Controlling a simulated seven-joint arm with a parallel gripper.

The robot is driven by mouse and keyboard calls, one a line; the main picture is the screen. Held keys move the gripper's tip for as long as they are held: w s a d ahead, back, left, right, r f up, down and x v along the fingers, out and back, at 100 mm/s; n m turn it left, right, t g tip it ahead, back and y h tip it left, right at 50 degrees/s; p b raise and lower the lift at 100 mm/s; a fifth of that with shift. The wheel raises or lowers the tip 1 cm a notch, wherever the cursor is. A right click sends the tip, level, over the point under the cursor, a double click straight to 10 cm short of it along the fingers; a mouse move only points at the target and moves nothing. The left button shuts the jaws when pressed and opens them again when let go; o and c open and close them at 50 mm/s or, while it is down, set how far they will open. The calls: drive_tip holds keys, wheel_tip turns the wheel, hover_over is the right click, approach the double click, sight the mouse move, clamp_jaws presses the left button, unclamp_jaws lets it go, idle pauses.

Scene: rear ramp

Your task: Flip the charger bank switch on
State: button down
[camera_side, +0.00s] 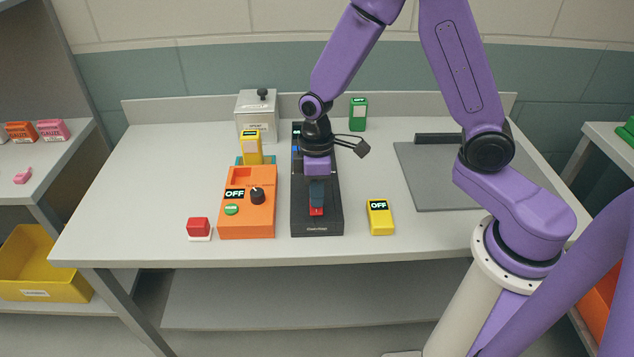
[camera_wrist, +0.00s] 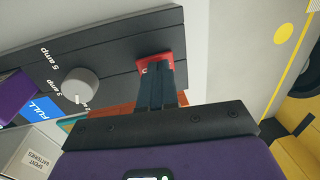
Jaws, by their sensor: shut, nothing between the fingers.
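The charger bank (camera_side: 301,217) is a long black unit lying on the bench, left of the bench's middle. It also shows in the wrist view (camera_wrist: 112,66), with a grey knob (camera_wrist: 80,86), "3 amp" and "5 amp" marks and a blue "FULL" panel (camera_wrist: 40,108). A red switch (camera_side: 316,212) sits near its front end and also shows in the wrist view (camera_wrist: 147,66). My gripper (camera_side: 317,204) is shut and empty, pointing down, with its fingertips at the switch. In the wrist view the fingertips (camera_wrist: 160,68) overlap the red part. Contact and the switch's position cannot be told.
An orange box (camera_side: 262,218) with an "OFF" label and dark knob stands just left. A red button block (camera_side: 198,228) is farther left. A yellow block (camera_side: 380,217) is at right. A grey lidded box (camera_side: 256,117) and green block (camera_side: 358,114) stand behind. The bench's left is clear.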

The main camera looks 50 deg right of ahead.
sight(318, 212)
wheel_tip(318, 212, up, 14)
drive_tip(key=s+a, duration=0.1)
idle(0.5)
drive_tip(key=shift+s+a+f, duration=0.1)
drive_tip(key=shift+s, duration=0.05)
drive_tip(key=s+d+n, duration=0.1)
drive_tip(key=s+d, duration=0.2)
drive_tip(key=s, duration=0.7)
drive_tip(key=s+d+n+t, duration=0.1)
drive_tip(key=s+d+n, duration=0.1)
drive_tip(key=s, duration=0.8)
drive_tip(key=shift+d+f+n+h, duration=0.3)
drive_tip(key=shift+d+f, duration=0.1)
drive_tip(key=shift+d, duration=0.35)
